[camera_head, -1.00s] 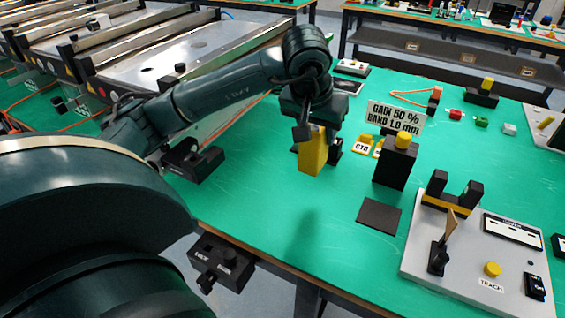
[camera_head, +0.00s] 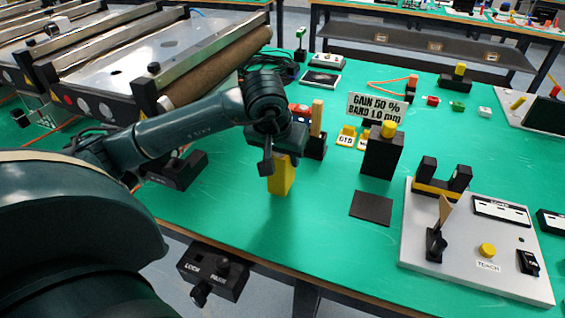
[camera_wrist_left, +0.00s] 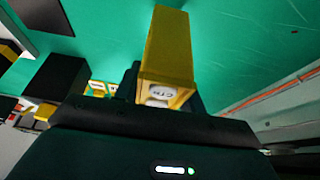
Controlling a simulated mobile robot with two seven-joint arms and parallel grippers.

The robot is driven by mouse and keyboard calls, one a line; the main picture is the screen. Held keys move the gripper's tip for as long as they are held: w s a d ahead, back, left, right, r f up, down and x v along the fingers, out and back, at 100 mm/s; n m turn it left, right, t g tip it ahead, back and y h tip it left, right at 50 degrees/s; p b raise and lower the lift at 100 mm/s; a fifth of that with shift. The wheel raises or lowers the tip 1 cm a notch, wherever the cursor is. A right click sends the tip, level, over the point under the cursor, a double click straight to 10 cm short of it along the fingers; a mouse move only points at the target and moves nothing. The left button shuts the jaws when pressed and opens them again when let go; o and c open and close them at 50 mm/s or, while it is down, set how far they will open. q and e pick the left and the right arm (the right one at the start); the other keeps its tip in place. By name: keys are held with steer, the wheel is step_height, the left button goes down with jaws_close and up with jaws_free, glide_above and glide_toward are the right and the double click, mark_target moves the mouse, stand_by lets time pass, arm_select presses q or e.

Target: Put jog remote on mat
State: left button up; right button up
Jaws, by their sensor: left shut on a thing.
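The yellow jog remote (camera_head: 281,179) hangs upright from my left gripper (camera_head: 276,162), which is shut on it above the green table. In the left wrist view the remote (camera_wrist_left: 168,50) sticks out from between the dark fingers (camera_wrist_left: 160,95), with pale round buttons near the grip. The flat black square mat (camera_head: 371,207) lies bare on the table, to the right of the remote and apart from it. A dark patch at the top left of the wrist view seems to be the mat (camera_wrist_left: 38,13). My right gripper is not in view.
A tall black block with a yellow button (camera_head: 383,152) stands just behind the mat. A grey teach panel (camera_head: 465,260) with upright parts is to its right. A black switch box (camera_head: 215,270) sits at the front edge. Green table between remote and mat is clear.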

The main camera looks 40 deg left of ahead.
arm_select(q)
steer(key=shift+f, duration=1)
steer(key=shift+f, duration=0.15)
steer(key=o, duration=1.1)
steer(key=shift+r, duration=0.3)
steer(key=v, duration=1.1)
steer(key=shift+s+d+r+p, duration=0.1)
steer(key=shift+s+r+p, duration=0.2)
